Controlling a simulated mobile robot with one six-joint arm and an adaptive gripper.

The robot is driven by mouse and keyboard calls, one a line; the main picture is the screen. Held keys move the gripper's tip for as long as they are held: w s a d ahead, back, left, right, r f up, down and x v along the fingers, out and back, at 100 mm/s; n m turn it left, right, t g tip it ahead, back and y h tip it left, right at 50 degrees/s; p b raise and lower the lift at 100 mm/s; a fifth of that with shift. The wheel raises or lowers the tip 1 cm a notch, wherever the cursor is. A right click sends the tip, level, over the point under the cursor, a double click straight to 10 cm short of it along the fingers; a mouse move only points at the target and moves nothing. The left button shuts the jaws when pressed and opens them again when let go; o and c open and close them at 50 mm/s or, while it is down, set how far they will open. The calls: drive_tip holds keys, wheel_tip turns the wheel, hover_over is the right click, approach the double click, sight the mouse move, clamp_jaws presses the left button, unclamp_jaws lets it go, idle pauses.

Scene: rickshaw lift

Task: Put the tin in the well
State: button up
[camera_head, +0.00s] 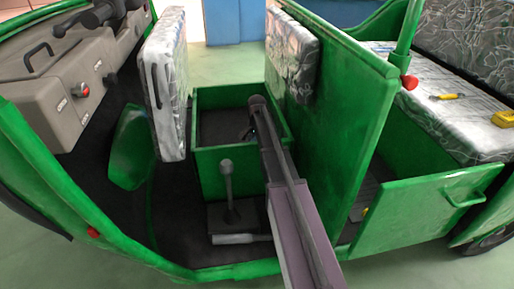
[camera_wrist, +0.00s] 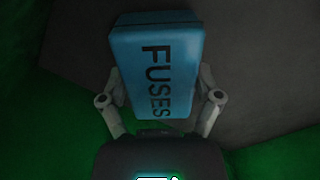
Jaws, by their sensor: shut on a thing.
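The tin is a blue box marked FUSES (camera_wrist: 157,60), seen in the wrist view between the two fingers of my gripper (camera_wrist: 160,88). The fingers are shut on its sides. The well is the open green box (camera_head: 222,172) under the tipped-up seat in the head view, with a dark inside. My arm reaches over its right front, and my gripper (camera_head: 250,133) is down in the well's opening. The tin is hidden in the head view. In the wrist view a dark grey surface lies behind the tin, with green at the sides; I cannot tell if they touch.
A tipped-up seat cushion (camera_head: 165,85) stands left of the well, and another pad (camera_head: 291,56) is on the green partition (camera_head: 345,120) to the right. A lever (camera_head: 228,185) stands in front of the well. The rear seat (camera_head: 440,105) holds yellow things.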

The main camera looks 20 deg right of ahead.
drive_tip(key=shift+f, duration=0.15)
drive_tip(key=shift+f, duration=0.1)
drive_tip(key=o, duration=1)
wheel_tip(320, 180, up, 12)
drive_tip(key=p, duration=1.2)
idle(0.6)
